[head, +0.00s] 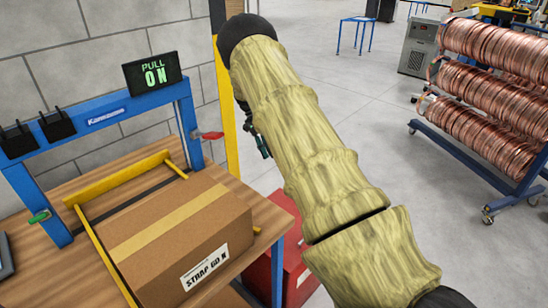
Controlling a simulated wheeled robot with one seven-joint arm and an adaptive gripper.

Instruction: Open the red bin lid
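The red bin (259,274) stands on the floor beside the right end of the wooden table, partly behind a blue table leg. My arm hides much of its right side and top, so I cannot tell how its lid stands. My arm, in a pale yellow-green sleeve, crosses the middle of the head view. A small dark part of my gripper (262,146) shows past the arm's left edge, above and beyond the bin in the picture. It appears apart from the bin. Its fingers are too small and hidden to tell their opening.
A cardboard box (170,235) lies on the wooden table (75,187) inside a yellow frame (128,176). A blue machine frame (187,128) with a red handle (210,136) rises behind. A rack of copper coils (490,128) stands right. Grey floor between is open.

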